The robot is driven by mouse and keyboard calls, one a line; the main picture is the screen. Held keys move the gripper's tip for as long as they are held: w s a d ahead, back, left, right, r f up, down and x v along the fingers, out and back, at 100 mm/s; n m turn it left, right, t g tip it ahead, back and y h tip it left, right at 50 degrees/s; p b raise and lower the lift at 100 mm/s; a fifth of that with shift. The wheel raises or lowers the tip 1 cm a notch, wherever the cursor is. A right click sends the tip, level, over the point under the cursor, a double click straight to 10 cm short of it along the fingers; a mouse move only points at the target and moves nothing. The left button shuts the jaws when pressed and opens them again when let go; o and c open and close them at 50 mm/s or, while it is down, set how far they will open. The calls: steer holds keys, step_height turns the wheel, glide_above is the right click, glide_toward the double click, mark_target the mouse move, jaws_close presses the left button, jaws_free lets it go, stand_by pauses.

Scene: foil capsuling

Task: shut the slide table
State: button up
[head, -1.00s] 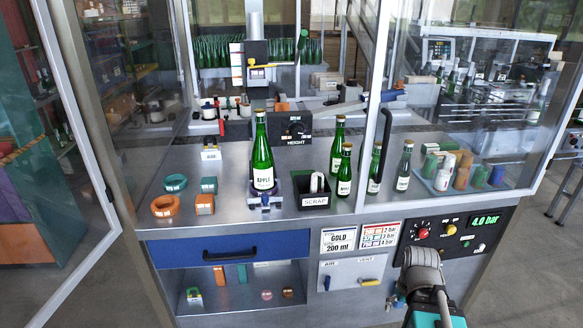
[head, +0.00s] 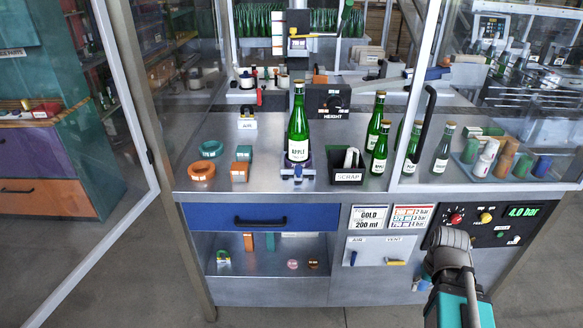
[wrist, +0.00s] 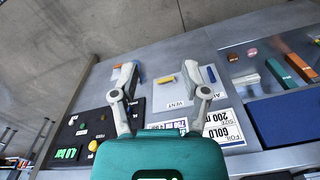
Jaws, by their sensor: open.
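The slide table (head: 298,174) is a small blue-grey carriage near the front of the steel worktop. A green labelled bottle (head: 298,130) stands upright on it, so part of the carriage is hidden. My gripper (head: 447,238) is low at the right, in front of the cabinet's front panel, well away from the slide table. In the wrist view, my gripper (wrist: 168,80) has its two fingers spread with nothing between them. The slide table does not show in the wrist view.
A black SCRAP bin (head: 348,175) stands right of the slide table, with several bottles beyond it. Orange and teal rings (head: 202,171) lie to the left. A glass door with a black handle (head: 421,125) stands at the right. A blue drawer (head: 262,217) is below.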

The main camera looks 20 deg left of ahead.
steer(key=w+a+r+n, duration=0.1)
steer(key=w+a, duration=0.1)
steer(key=w+a+n+p, duration=0.1)
steer(key=w+a, duration=0.1)
steer(key=w+a+r+n+p, duration=0.1)
steer(key=a, duration=0.1)
steer(key=shift+w+r+t+y, duration=0.3)
steer(key=shift+w+t, duration=0.1)
jaws_close()
steer(key=w+a+r+n+t+y+p, duration=0.1)
steer(key=w+a+r+n+y+p, duration=0.1)
steer(key=a, duration=1)
steer(key=w+a+r+n+t+y+p, duration=0.1)
steer(key=w+a+r+n+p, duration=0.3)
steer(key=a+n, duration=0.5)
steer(key=w+a+r+n+y+p, duration=0.2)
steer(key=w+a+r+n, duration=0.4)
steer(key=a, duration=1.1)
steer(key=shift+w+r+t+y+p, duration=0.35)
steer(key=shift+w+p, duration=0.2)
steer(key=shift+w, duration=0.55)
steer(key=shift+f, duration=0.1)
